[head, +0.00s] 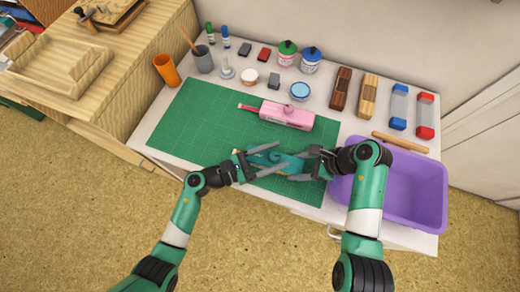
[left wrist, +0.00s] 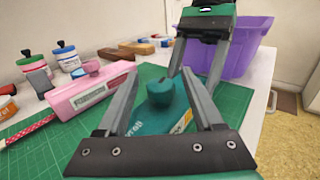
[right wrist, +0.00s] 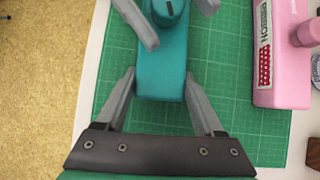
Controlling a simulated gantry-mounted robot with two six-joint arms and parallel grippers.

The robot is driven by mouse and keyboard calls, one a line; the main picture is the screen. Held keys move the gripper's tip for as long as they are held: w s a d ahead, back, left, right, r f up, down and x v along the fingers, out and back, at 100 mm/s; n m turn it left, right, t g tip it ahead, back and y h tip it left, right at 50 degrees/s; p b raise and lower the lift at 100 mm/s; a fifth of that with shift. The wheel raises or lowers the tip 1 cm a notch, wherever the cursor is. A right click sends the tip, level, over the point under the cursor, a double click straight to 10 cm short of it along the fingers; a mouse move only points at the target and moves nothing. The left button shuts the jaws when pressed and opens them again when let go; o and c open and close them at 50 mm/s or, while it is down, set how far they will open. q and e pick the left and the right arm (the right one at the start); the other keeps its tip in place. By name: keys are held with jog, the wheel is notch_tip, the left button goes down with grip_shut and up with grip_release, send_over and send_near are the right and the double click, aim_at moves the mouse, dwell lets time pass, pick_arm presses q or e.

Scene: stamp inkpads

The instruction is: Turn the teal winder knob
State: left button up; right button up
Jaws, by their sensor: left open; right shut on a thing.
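The teal winder (head: 292,163) lies on the green cutting mat near its front edge. Its round teal knob (left wrist: 160,92) stands on top, with a dark line across it in the right wrist view (right wrist: 168,10). My left gripper (head: 281,155) is open, with one finger on each side of the knob; gaps show between the fingers and the knob in the left wrist view. My right gripper (right wrist: 160,76) is shut on the sides of the winder's body at its right end. The fingers partly hide the winder in the head view.
A pink winder (head: 287,115) lies behind the teal one on the cutting mat (head: 190,130). A purple bin (head: 420,190) stands right of the mat, close to my right arm. Inks, stamps and cups line the back. The mat's left part is clear.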

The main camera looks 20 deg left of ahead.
pick_arm(q)
jog(key=v, duration=1.2)
jog(key=v, duration=0.2)
jog(key=shift+s+a+f, duration=0.15)
jog(key=shift+a, duration=0.05)
jog(key=x, duration=1.2)
jog(key=shift+d, duration=0.1)
grip_shut()
